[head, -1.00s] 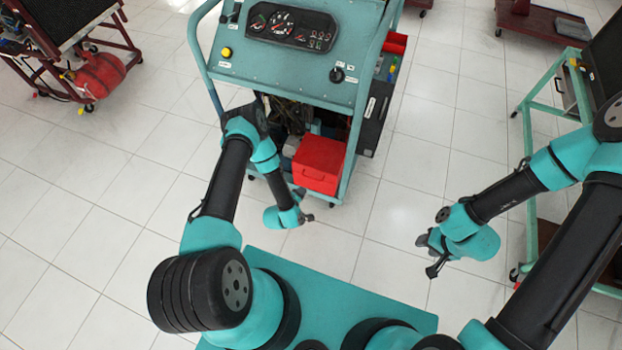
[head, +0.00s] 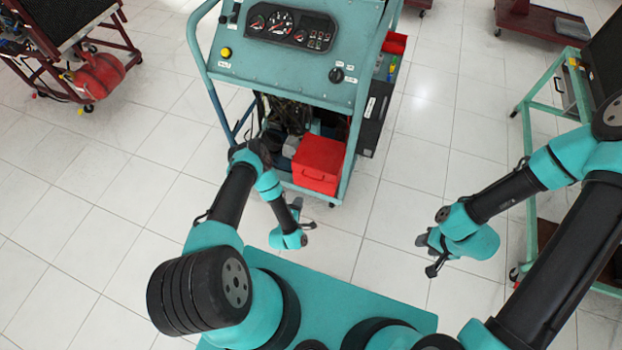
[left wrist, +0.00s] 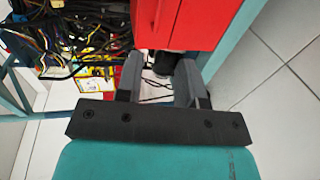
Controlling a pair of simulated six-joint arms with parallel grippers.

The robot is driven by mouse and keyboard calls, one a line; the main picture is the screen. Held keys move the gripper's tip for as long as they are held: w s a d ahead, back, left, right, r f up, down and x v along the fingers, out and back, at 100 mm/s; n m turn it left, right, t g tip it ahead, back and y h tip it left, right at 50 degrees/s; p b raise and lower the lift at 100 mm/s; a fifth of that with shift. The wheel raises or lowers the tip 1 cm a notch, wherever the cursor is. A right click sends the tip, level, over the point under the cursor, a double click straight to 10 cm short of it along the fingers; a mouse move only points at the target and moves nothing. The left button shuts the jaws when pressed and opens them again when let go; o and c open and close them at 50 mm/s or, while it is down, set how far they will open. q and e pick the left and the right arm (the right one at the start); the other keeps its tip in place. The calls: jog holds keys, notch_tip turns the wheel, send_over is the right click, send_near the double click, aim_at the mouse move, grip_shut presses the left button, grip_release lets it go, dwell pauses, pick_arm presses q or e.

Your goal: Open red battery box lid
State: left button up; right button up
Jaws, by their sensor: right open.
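The red battery box (head: 318,165) sits on the lower shelf of the teal engine trainer, at its right front corner, and its lid looks closed. In the left wrist view the red box (left wrist: 187,22) fills the top centre, just beyond my fingertips. My left gripper (head: 304,213) is in front of the box, nearer to me and apart from it. In the wrist view my left gripper (left wrist: 160,70) has its two fingers spread with nothing held between them. My right gripper (head: 428,252) is open and empty over the floor to the right, far from the box.
The teal trainer frame (head: 352,140) has a post close to the box's right side. Loose wires (left wrist: 70,35) and a yellow label (left wrist: 95,78) lie left of the box. A dark case (head: 376,118) hangs on the trainer's right side. The tiled floor (head: 390,215) between my grippers is clear.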

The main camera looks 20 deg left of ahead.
aim_at(311, 178)
pick_arm(q)
jog(key=x, duration=1.6)
jog(key=shift+w, duration=0.1)
grip_shut()
